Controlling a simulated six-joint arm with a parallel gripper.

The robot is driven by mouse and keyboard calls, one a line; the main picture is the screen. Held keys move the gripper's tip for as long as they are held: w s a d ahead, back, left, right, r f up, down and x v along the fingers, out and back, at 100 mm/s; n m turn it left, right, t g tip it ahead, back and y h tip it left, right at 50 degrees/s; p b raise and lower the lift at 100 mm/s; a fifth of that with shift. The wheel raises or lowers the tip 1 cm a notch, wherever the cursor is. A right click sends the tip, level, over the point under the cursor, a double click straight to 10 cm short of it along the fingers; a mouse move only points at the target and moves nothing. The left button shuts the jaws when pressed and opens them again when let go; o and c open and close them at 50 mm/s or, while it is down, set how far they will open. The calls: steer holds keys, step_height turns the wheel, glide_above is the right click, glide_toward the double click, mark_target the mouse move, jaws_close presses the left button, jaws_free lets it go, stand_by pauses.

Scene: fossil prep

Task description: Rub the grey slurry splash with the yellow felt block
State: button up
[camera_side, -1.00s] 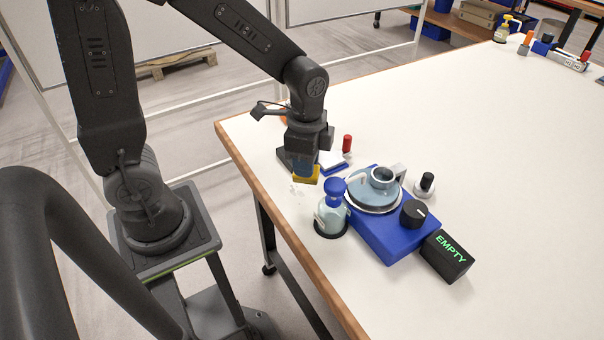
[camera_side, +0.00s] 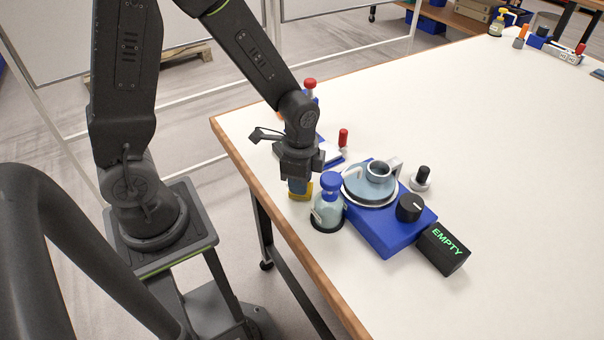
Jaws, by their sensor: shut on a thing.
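My gripper (camera_side: 299,181) points down near the left edge of the white table (camera_side: 480,150), shut on the yellow felt block (camera_side: 300,194), which has a blue upper part. The block is low, at or close to the table surface; I cannot tell if it touches. It is just left of the blue-capped bottle. The grey slurry splash is not visible now; the block and gripper cover the spot where faint grey marks showed earlier.
A clear bottle with a blue cap (camera_side: 330,207) stands close right of the block. Beside it is a blue machine (camera_side: 395,232) with a grey bowl and black knob. A black box reading EMPTY (camera_side: 443,249) and a black-topped jar (camera_side: 422,178) stand further right. A red-capped item (camera_side: 343,138) is behind.

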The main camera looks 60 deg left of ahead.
steer(key=a, duration=0.2)
steer(key=shift+a+f, duration=0.3)
steer(key=shift+a, duration=1.85)
steer(key=shift+d, duration=3.6)
steer(key=shift+a+r, duration=0.1)
steer(key=shift+r, duration=4.05)
